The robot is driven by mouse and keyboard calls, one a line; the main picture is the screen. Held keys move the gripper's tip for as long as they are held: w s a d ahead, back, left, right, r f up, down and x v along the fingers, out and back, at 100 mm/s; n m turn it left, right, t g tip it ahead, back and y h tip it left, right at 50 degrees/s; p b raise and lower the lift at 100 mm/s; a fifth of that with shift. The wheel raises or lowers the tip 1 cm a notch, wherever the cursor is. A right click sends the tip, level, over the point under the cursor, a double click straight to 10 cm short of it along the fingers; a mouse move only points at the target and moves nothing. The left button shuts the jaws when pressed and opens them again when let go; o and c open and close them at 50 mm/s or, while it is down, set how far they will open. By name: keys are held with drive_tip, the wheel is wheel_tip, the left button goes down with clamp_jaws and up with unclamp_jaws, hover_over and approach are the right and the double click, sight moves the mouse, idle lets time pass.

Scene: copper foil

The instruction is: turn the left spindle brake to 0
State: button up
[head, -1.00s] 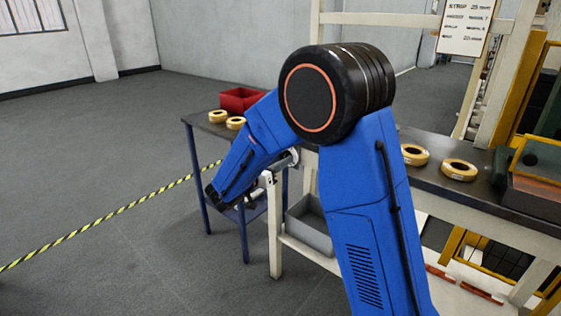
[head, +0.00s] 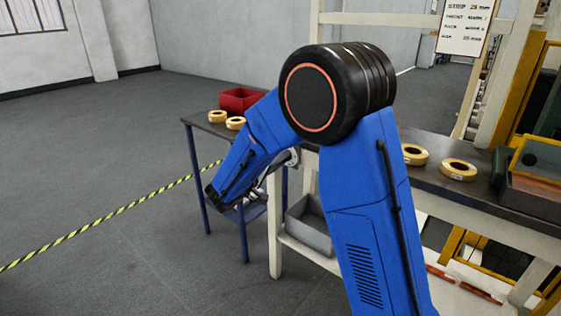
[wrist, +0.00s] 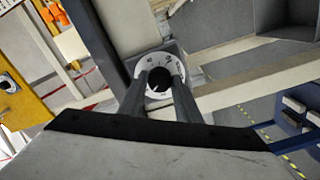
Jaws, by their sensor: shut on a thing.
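A round white dial (wrist: 174,66) with dark marks around its edge sits on a grey plate in the wrist view. At its centre is a dark knob (wrist: 158,79), taken to be the left spindle brake. My gripper (wrist: 159,86) has one finger on each side of this knob and is shut on it. The dial's printed figures are too small to read, and the fingers cover its lower part. In the head view my blue arm hides the gripper and the knob.
A second dial (wrist: 8,84) sits on a yellow panel at the wrist view's left. In the head view, a dark bench top (head: 490,190) carries tan rings (head: 459,169). A red bin (head: 240,99) stands behind, and a grey bin (head: 310,226) sits below. The left floor is open.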

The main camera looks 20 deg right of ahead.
drive_tip(key=shift+a+r+n, duration=0.1)
drive_tip(key=shift+n, duration=10.2)
drive_tip(key=o, duration=1.1)
drive_tip(key=shift+w, duration=0.1)
drive_tip(key=shift+c, duration=0.2)
drive_tip(key=v, duration=1.7)
drive_tip(key=shift+a, duration=0.15)
